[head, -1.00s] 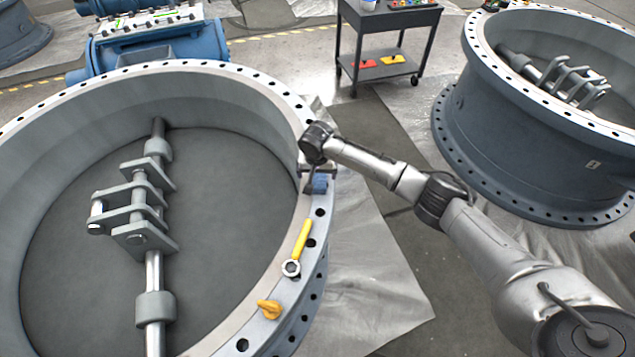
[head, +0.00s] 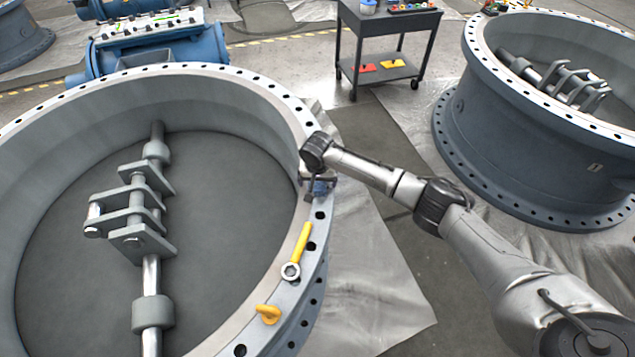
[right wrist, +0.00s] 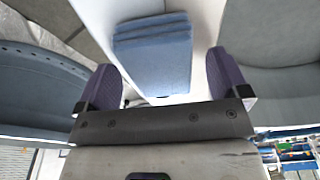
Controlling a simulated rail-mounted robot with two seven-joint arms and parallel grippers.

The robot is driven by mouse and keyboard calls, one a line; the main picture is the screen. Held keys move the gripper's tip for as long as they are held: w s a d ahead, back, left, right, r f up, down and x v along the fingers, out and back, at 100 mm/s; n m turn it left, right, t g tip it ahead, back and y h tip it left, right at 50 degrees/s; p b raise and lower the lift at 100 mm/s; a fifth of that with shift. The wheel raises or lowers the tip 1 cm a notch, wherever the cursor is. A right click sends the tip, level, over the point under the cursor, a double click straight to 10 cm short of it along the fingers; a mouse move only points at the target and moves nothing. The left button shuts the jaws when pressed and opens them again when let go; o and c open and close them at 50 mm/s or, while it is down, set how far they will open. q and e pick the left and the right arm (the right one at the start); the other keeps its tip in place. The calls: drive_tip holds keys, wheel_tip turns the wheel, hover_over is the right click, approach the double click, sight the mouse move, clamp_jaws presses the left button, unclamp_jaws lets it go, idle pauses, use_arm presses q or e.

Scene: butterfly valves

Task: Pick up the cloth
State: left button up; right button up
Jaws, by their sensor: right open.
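The cloth (right wrist: 155,55) is a folded blue piece lying on the pale flange rim of the large valve ring (head: 262,85). In the head view only a small blue part of the cloth (head: 319,188) shows beneath my right gripper (head: 318,183). In the right wrist view, my right gripper (right wrist: 168,85) is open, with its two purple-padded fingers apart on either side of the cloth's near end. The cloth lies between and beyond the fingers. I cannot tell whether they touch it. My left gripper is not in view.
A yellow-handled wrench (head: 301,245) and a yellow eye bolt (head: 268,313) lie on the same rim, nearer me. A second valve ring (head: 540,130) stands at the right. A dark cart (head: 390,20) stands at the back. The ring's inside holds a shaft with brackets (head: 135,215).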

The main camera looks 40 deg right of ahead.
drive_tip(key=shift+f+p, duration=0.2)
drive_tip(key=shift+p, duration=0.1)
idle(0.4)
drive_tip(key=shift+c, duration=0.4)
drive_tip(key=c, duration=0.9)
